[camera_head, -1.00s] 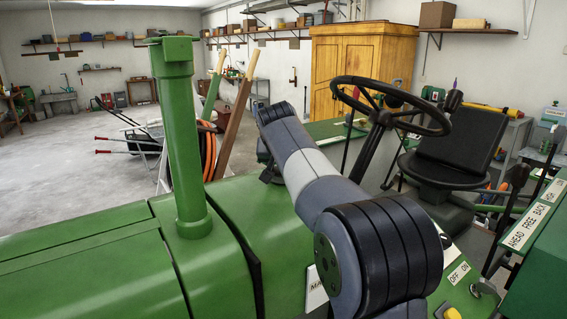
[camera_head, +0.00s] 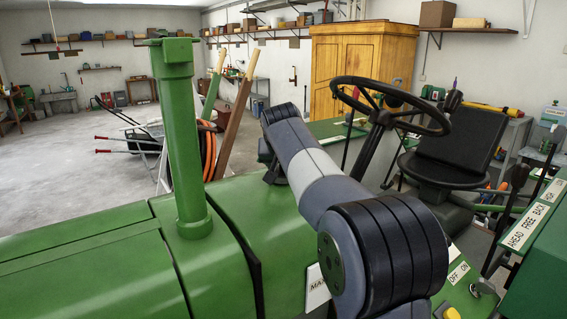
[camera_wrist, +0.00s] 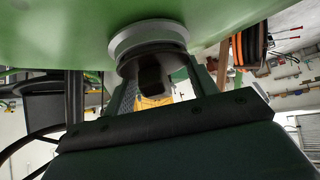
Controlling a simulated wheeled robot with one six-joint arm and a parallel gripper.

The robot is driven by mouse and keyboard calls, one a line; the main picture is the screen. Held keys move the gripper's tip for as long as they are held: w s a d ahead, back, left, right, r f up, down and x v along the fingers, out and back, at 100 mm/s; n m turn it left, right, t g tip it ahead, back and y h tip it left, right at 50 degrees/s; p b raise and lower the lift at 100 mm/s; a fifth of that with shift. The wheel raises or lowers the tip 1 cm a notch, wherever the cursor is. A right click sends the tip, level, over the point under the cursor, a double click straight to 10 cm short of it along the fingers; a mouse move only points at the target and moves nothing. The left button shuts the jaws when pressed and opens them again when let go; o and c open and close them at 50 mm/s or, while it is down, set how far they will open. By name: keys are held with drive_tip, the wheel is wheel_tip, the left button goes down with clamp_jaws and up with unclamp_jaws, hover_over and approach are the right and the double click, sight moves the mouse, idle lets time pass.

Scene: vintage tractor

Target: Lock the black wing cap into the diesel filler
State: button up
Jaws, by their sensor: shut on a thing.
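In the wrist view the black wing cap (camera_wrist: 152,72) is between the two fingers of my gripper (camera_wrist: 160,88), which is shut on it. The round rim of the cap lies right against the light grey ring of the diesel filler (camera_wrist: 147,38), which stands out from the green tractor body. The cap and the ring look nearly in line. I cannot tell whether the cap is seated in the filler or only touching it. In the head view my arm hides the gripper, the cap and the filler.
The green exhaust stack (camera_head: 180,140) rises from the hood (camera_head: 90,255) to the left of my arm. The steering wheel (camera_head: 390,105) and the black seat (camera_head: 455,145) are close on the right. A labelled green panel (camera_head: 540,240) stands at the right edge.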

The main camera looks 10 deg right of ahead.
drive_tip(key=shift+f+n+y, duration=0.2)
drive_tip(key=shift+n+y, duration=0.3)
drive_tip(key=shift+n, duration=0.1)
drive_tip(key=shift+p, duration=0.35)
drive_tip(key=shift+a+f+n+y+p, duration=0.1)
drive_tip(key=shift+n+y+p, duration=0.1)
drive_tip(key=shift+n+y, duration=0.25)
drive_tip(key=shift+a+n+y+p, duration=0.15)
drive_tip(key=shift+n+y, duration=0.1)
drive_tip(key=shift+n, duration=0.3)
